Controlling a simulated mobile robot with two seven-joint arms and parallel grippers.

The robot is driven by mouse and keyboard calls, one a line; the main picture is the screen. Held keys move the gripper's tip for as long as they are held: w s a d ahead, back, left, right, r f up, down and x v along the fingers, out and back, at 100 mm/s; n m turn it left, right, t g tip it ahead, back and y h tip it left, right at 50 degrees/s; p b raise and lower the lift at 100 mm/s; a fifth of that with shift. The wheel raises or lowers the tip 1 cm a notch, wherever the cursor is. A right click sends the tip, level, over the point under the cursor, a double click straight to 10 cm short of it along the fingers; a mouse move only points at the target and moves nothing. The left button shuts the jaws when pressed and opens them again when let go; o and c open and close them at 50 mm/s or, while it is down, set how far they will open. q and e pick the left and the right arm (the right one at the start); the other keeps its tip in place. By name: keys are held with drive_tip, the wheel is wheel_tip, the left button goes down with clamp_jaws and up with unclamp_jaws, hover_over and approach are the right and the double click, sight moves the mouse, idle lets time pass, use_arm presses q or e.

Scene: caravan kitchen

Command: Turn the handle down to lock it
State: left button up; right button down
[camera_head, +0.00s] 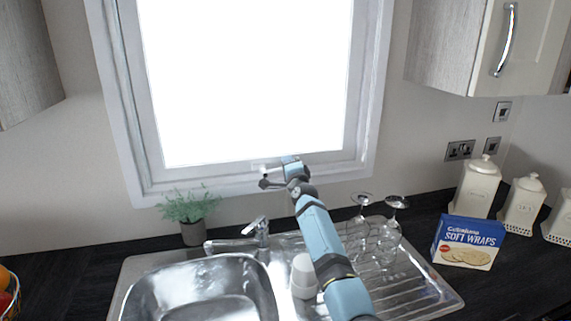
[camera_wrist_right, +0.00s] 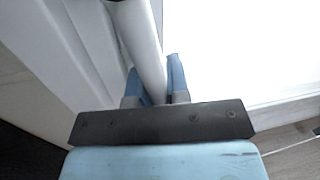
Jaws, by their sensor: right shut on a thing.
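The window handle (camera_wrist_right: 139,40) is a white bar that runs between the fingers of my right gripper (camera_wrist_right: 155,82) in the right wrist view. The gripper is shut on it. In the head view my right gripper (camera_head: 268,180) is at the lower edge of the white window frame (camera_head: 374,85), near its middle. There the gripper and arm hide most of the handle, so its angle is hard to tell. My left gripper is not in view.
Below the window are a metal sink (camera_head: 205,290), a faucet (camera_head: 258,230) and a potted plant (camera_head: 192,230). Upside-down glasses (camera_head: 388,235) stand on the drainer, right of my arm. A soft wraps box (camera_head: 468,243) and white canisters (camera_head: 476,188) are farther right.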

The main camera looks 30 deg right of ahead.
drive_tip(key=shift+d+f+m+h+b, duration=0.1)
drive_tip(key=shift+f+m+h+b, duration=0.3)
drive_tip(key=shift+f+m, duration=0.75)
drive_tip(key=shift+r+m, duration=0.25)
drive_tip(key=shift+m, duration=0.1)
drive_tip(key=c, duration=1.1)
unclamp_jaws()
drive_tip(key=shift+s, duration=0.15)
drive_tip(key=v, duration=1.3)
drive_tip(key=shift+s, duration=0.35)
